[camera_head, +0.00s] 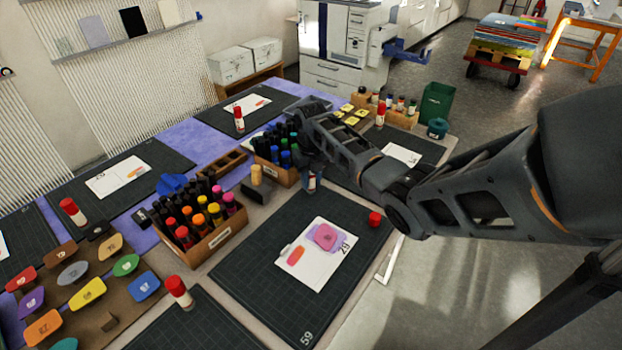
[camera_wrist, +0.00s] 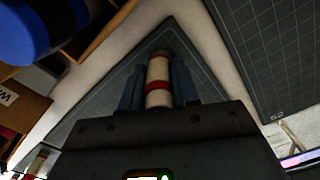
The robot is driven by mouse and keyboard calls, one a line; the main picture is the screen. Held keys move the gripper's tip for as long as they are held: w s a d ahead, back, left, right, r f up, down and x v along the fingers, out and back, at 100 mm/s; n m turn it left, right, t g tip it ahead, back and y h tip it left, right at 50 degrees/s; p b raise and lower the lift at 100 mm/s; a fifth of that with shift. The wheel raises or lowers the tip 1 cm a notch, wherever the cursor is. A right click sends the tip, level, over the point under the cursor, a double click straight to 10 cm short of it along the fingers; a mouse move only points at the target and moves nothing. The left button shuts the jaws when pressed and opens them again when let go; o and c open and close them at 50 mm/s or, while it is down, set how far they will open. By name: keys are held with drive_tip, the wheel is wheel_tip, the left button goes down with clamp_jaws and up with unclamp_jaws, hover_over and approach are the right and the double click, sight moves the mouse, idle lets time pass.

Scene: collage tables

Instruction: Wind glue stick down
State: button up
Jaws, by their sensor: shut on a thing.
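A glue stick (camera_wrist: 157,98) with a pale body and a red band stands between the two fingers of my gripper (camera_wrist: 157,88) in the wrist view. The fingers are shut on it, one on each side. In the head view, a small part of a stick (camera_head: 311,184) shows below my gripper (camera_head: 312,168), at the far edge of the dark mat numbered 59 (camera_head: 250,270). My arm hides most of the gripper there. A loose red cap (camera_head: 375,219) lies on that mat's right side. I cannot tell how far the glue is wound out.
A white card (camera_head: 305,270) with pink and orange shapes lies on the mat. Marker boxes (camera_head: 215,238) and (camera_head: 275,174) stand left of the gripper. Other red-capped glue sticks stand on nearby mats, such as one (camera_head: 179,291) at front left. The mat's front is clear.

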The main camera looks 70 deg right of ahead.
idle(0.3)
drive_tip(key=o, duration=1.6)
drive_tip(key=shift+r, duration=0.15)
drive_tip(key=shift+r, duration=3.65)
